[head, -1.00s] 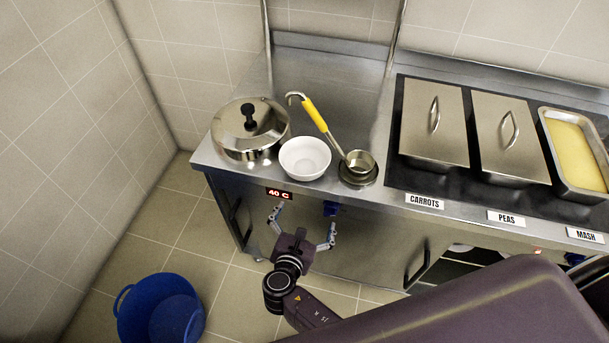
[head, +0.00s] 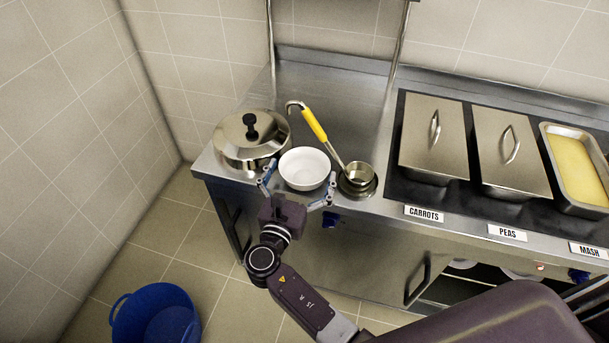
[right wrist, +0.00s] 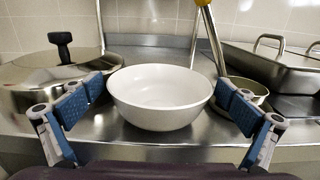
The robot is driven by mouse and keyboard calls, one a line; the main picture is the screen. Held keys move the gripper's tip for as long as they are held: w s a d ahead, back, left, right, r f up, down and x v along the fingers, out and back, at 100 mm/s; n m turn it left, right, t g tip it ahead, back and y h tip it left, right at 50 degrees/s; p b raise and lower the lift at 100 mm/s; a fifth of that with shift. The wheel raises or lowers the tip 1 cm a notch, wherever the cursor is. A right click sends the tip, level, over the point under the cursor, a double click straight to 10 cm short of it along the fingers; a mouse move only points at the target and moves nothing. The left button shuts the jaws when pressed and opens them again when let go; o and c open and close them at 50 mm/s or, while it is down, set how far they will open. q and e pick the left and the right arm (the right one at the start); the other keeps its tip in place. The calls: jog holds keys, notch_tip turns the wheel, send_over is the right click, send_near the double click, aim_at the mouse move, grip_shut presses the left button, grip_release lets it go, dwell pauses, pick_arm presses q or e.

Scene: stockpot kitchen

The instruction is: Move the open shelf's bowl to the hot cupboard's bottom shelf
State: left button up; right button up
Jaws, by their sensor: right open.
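A white bowl (head: 305,168) stands upright and empty on the steel counter, between the lidded pot and the ladle's stand. My right gripper (head: 297,190) is open at the counter's front edge, with a finger on either side of the bowl's near part. In the right wrist view the bowl (right wrist: 160,95) sits centred just beyond the open fingertips (right wrist: 160,100), and I see no grip on it. The cupboard front (head: 350,255) lies below the counter, with a dark opening (head: 455,290) at the right, partly hidden by my own body. My left gripper is not in view.
A steel pot (head: 250,143) with a black knob stands close left of the bowl. A yellow-handled ladle (head: 314,124) rests in a round stand (head: 357,188) close right. Lidded pans (head: 434,140) fill the right side. A blue tub (head: 158,318) is on the floor.

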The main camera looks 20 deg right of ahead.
jog(key=shift+x, duration=0.9)
jog(key=shift+s, duration=0.1)
jog(key=c, duration=1.2)
jog(key=shift+o, duration=0.2)
